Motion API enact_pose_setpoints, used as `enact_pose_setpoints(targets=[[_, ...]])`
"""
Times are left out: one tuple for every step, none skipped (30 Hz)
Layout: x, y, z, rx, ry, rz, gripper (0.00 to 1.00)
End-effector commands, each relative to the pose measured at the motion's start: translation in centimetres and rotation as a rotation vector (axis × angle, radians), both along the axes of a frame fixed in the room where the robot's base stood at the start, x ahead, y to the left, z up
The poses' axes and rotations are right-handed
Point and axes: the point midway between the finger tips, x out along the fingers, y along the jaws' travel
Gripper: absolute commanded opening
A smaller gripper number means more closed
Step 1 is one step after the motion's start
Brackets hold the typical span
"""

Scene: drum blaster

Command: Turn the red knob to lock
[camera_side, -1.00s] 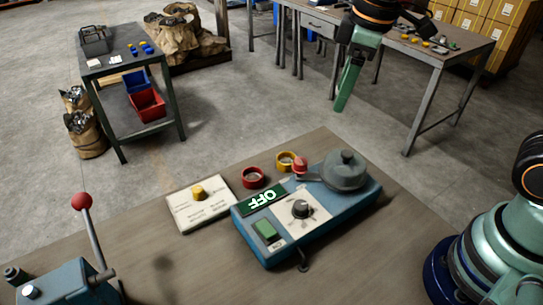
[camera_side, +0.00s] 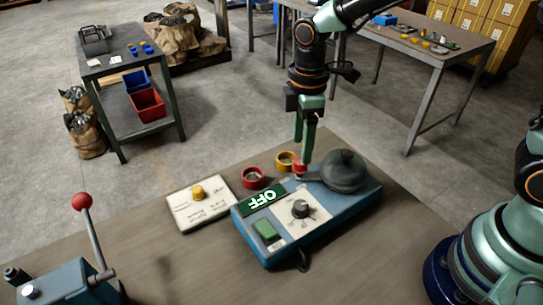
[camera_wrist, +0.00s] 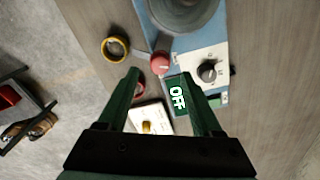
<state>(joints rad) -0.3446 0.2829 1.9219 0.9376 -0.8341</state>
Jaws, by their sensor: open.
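The red knob (camera_side: 299,170) sits at the end of a short arm beside the grey domed lid (camera_side: 345,172) on the blue control box (camera_side: 335,212). In the wrist view the red knob (camera_wrist: 159,64) shows just beyond the gap between my fingertips, roughly centred. My gripper (camera_side: 305,160) is open and points down, its fingertips close to the knob. I cannot tell whether a finger touches the knob. A green sign (camera_side: 263,198) reads OFF.
The box also carries a black dial (camera_side: 300,209) and a green button (camera_side: 266,231). A red ring (camera_side: 253,177) and a yellow ring (camera_side: 286,160) lie behind it. A white panel with a yellow knob (camera_side: 197,192) is left. A red-tipped lever (camera_side: 82,201) stands front left.

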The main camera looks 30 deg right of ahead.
Motion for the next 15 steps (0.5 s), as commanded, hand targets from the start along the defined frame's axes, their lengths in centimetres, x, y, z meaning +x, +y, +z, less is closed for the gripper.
enact_pose_setpoints(targets=[[-0.1,0.0,-0.9,-0.001,0.005,-0.001,0.67],[-0.1,0.0,-1.4,-0.002,0.004,-0.001,0.67],[-0.1,-0.1,-2.0,-0.001,0.005,-0.001,0.67],[-0.1,0.0,-2.3,-0.001,0.003,-0.001,0.67],[-0.1,0.0,-2.7,-0.001,0.003,-0.001,0.67],[0.0,0.0,-3.1,-0.001,0.003,-0.001,0.67],[0.0,0.0,-3.3,-0.001,0.001,-0.001,0.67],[0.0,0.0,-3.5,-0.001,0.001,-0.001,0.67],[0.0,0.0,-3.7,-0.001,0.001,-0.001,0.67],[0.0,0.0,-3.8,0.0,0.0,-0.001,0.67],[0.0,0.0,-3.9,0.0,0.0,-0.001,0.67],[0.0,0.0,-4.0,0.0,0.0,-0.001,0.67],[0.0,0.0,-4.0,0.0,0.0,-0.001,0.67],[0.0,0.0,-4.1,0.001,-0.001,-0.001,0.67],[0.0,0.0,-4.1,0.001,-0.001,-0.001,0.67]])
